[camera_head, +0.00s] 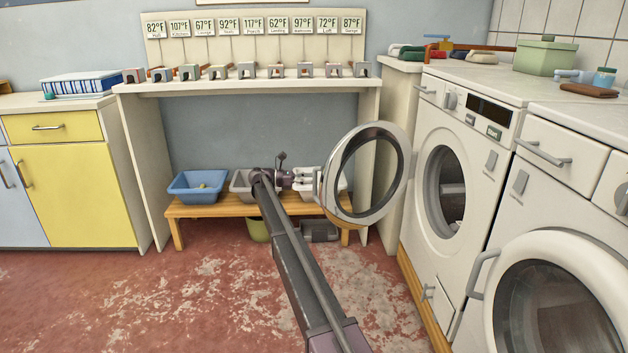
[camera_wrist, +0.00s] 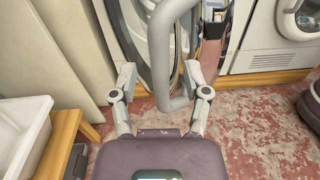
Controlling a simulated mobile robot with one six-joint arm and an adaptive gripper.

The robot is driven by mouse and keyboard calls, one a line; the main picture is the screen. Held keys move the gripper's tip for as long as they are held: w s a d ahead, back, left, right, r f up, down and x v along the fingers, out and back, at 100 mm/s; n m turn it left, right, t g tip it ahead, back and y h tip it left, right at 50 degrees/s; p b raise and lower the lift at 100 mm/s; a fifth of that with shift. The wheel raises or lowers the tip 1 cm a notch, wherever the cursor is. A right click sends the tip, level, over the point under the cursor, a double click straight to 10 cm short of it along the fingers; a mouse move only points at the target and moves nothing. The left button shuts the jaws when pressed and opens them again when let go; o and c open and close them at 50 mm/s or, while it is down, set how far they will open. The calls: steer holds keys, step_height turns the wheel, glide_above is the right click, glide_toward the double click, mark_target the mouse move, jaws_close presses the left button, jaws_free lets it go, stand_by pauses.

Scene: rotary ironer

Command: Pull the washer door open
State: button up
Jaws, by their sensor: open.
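The washer (camera_head: 465,130) is the white machine right of centre in the head view. Its round door (camera_head: 402,178) stands swung wide open to the left, and the drum opening behind shows. My gripper (camera_head: 308,183) is at the door's far left edge in the head view. In the wrist view my gripper (camera_wrist: 160,82) is open, with one finger on each side of the door's grey bar handle (camera_wrist: 160,40). The handle's lower bend lies between the fingers, and I cannot tell whether they touch it. Part of the door ring shows behind the handle.
A second white machine (camera_head: 565,190) with a shut round door stands at the front right. A wooden bench (camera_head: 210,210) with a blue basin (camera_head: 198,186) and other tubs is behind my gripper. The red floor (camera_head: 150,300) at left is clear.

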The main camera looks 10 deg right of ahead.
steer(key=v, duration=0.9)
steer(key=shift+a, duration=0.1)
